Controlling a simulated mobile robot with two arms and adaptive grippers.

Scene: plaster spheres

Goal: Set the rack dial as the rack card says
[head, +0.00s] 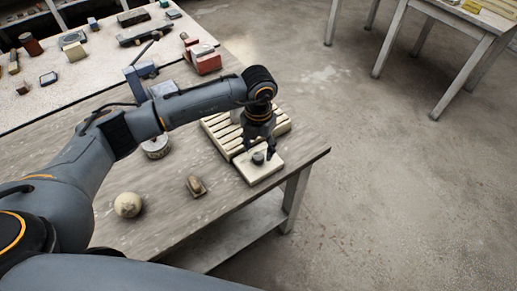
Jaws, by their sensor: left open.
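A slatted cream rack (222,130) lies on the near wooden table, partly hidden by my left arm. A pale square plate (252,174) with a small dark round knob (258,158), seemingly the rack dial, is at the rack's near end. My left gripper (262,150) points down over the plate, open, with its fingers around or just above the knob; I cannot tell if they touch it. The dial's setting is too small to read. I cannot make out a rack card. My right gripper is not in view.
A plaster sphere (128,204), a small brown wooden object (196,186) and a round tin (157,150) stand on the near table (222,212). A red box (205,60) and several tools are further back. Another table (462,18) stands at the upper right. Open floor lies right.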

